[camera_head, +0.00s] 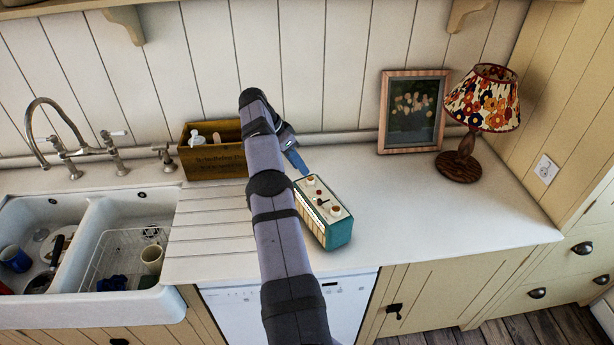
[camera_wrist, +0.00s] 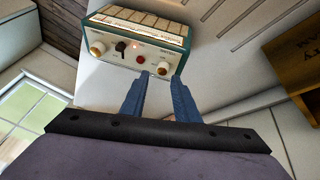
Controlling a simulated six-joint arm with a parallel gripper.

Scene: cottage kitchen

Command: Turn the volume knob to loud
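A teal and cream radio (camera_head: 340,234) stands on the white counter. Its top panel carries two cream knobs, a red button and a black switch. In the wrist view the radio (camera_wrist: 150,35) shows one cream knob (camera_wrist: 163,68) near my fingertips and the other knob (camera_wrist: 97,48) at the far left. The black switch (camera_wrist: 121,46) and red button (camera_wrist: 141,59) lie between them. The panel lettering is too small to read. My gripper (camera_wrist: 161,77) has its blue fingers apart, with the nearer knob just beyond the gap. In the head view my gripper (camera_head: 302,170) is by the radio's far end. Contact cannot be told.
A wooden box (camera_head: 212,163) with bottles stands at the back, left of my arm. A framed picture (camera_head: 412,112) and a floral lamp (camera_head: 482,100) stand at the back right. The double sink (camera_head: 88,255) is at left. The counter right of the radio is clear.

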